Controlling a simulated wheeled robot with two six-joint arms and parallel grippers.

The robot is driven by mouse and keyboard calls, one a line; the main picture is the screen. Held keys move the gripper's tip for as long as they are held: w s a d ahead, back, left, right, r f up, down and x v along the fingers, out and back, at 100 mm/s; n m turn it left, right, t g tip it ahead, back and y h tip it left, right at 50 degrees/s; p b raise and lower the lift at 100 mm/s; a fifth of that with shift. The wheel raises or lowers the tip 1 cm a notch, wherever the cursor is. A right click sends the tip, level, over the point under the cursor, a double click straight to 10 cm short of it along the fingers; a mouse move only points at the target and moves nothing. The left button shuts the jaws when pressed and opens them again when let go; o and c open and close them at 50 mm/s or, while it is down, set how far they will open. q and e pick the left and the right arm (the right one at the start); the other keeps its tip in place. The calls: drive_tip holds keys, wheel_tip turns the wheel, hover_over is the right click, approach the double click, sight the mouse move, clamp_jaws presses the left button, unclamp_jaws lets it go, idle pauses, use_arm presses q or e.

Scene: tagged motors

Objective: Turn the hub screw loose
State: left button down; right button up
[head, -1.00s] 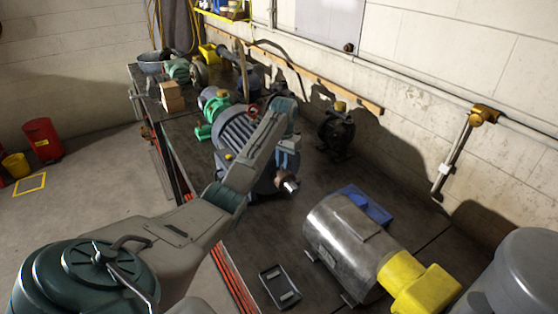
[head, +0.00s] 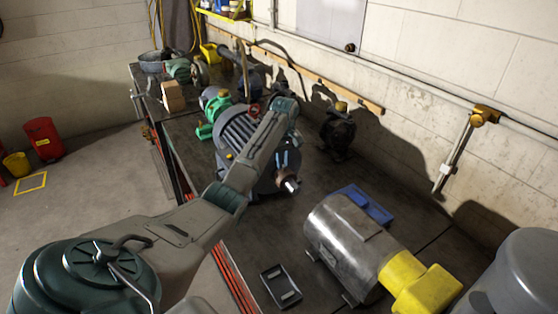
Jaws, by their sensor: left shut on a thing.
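The large finned grey motor (head: 240,140) lies on the dark bench, its shaft end facing the front right. A brownish hub (head: 284,176) sits on its shaft (head: 292,186). My left gripper (head: 284,164) points down at the top of the hub, its blue fingers close together. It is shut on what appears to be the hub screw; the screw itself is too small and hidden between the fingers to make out. My left arm covers part of the motor. My right gripper is not in view.
A silver motor with a yellow end (head: 350,240) stands at the front right, beside a blue tray (head: 366,204). A small black tray (head: 281,286) lies at the front edge. A dark machine (head: 338,132) stands near the wall. Bare bench shows right of the hub.

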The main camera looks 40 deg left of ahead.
use_arm(q)
drive_tip(key=n, duration=0.4)
drive_tip(key=shift+f, duration=0.2)
drive_tip(key=shift+n, duration=0.9)
drive_tip(key=c, duration=1.4)
unclamp_jaws()
drive_tip(key=shift+w+a, duration=0.1)
drive_tip(key=shift+w, duration=0.05)
